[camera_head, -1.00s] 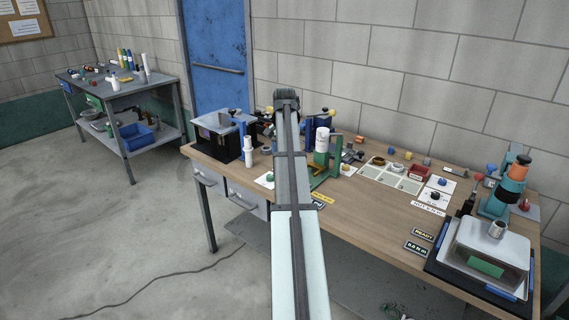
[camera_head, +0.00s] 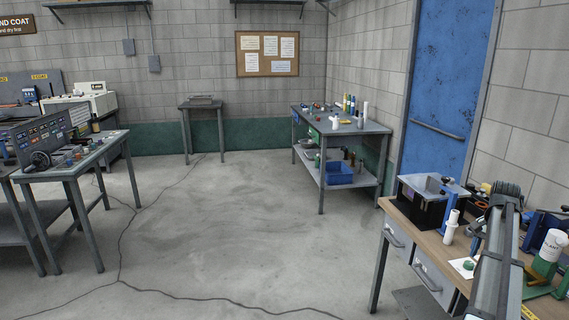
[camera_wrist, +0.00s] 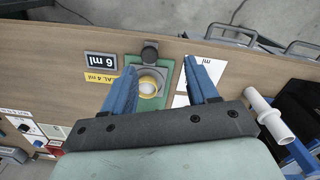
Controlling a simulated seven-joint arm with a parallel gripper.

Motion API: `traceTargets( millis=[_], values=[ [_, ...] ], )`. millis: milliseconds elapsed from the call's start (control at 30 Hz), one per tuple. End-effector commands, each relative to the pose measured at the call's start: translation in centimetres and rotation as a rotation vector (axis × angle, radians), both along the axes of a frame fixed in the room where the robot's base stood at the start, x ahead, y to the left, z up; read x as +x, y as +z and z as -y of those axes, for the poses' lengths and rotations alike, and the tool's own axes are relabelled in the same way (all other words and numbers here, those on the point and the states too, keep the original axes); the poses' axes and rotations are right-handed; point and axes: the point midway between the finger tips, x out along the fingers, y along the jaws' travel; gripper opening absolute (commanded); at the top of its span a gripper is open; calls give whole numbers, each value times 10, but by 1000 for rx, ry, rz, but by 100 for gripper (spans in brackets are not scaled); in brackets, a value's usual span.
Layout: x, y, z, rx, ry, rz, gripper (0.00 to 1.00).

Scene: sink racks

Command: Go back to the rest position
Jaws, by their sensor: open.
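My gripper (camera_wrist: 162,92) shows in the wrist view with its two blue fingers spread apart and nothing between them. It is above the wooden workbench (camera_wrist: 50,75). Beyond the fingertips is a green stand (camera_wrist: 148,122) holding a round part with a yellow ring (camera_wrist: 148,86). I cannot tell the height of the fingers above it. In the head view my arm (camera_head: 497,250) reaches over the workbench (camera_head: 430,240) at the lower right, and the fingers are hidden there.
In the head view a black box (camera_head: 425,205) is on the bench's left end. A side table (camera_head: 340,130) stands by the blue door (camera_head: 440,100). The middle floor (camera_head: 220,220) is clear except for a cable.

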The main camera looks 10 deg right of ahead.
Motion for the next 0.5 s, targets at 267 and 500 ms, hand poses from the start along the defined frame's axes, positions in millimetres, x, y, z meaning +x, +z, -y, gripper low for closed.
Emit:
traceTargets(
  millis=[267,500],
  values=[
    [27,-111,-75,52,151,-50,58],
    [35,-196,-142,92,278,-92,58]
  ],
)
